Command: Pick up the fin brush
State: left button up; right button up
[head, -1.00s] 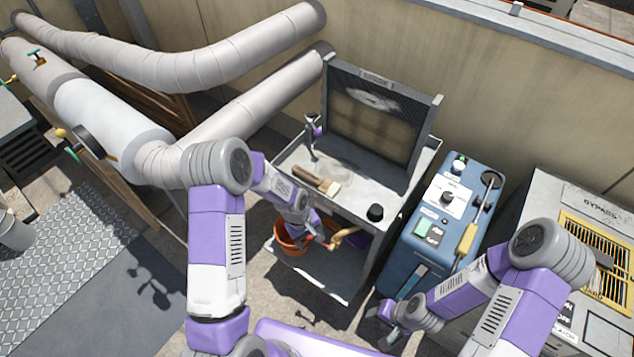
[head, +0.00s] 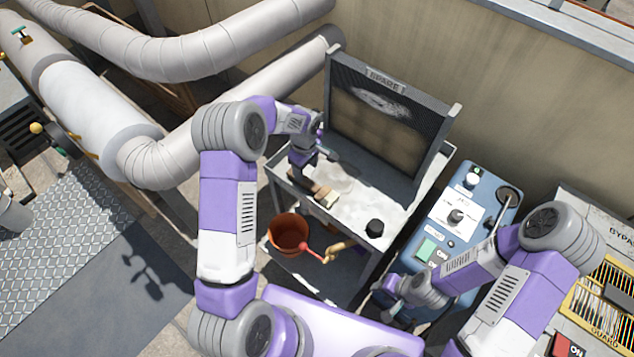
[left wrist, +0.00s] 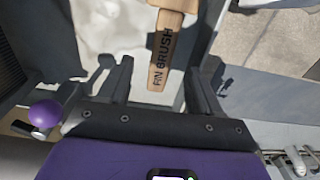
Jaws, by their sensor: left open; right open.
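The fin brush (head: 327,197) lies on the top shelf of the grey cart, its pale bristle end toward the right. In the left wrist view its wooden handle (left wrist: 160,60), marked FIN BRUSH, points between the two fingers. My left gripper (head: 305,178) is open over the cart top at the handle end and partly hides the brush. The fingers stand on either side of the handle with a gap showing; I cannot tell the exact height. My right gripper (head: 392,305) is at the blue machine's near left side, its fingers hard to make out.
A framed SPARE panel (head: 385,120) stands along the cart's back. A black knob-like piece (head: 375,228) sits on the cart top (head: 350,215). An orange bucket (head: 289,232) is below. A blue machine (head: 465,200) stands right. A purple ball (left wrist: 45,113) shows in the left wrist view.

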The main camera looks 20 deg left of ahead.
aim_at(305, 180)
pick_arm(q)
jog(key=shift+s+f, duration=0.2)
jog(key=shift+f, duration=0.6)
notch_tip(305, 180, down, 4)
jog(key=shift+a+f+b, duration=0.1)
jog(key=shift+f+b, duration=0.05)
jog(key=shift+b, duration=0.75)
jog(key=c, duration=1.1)
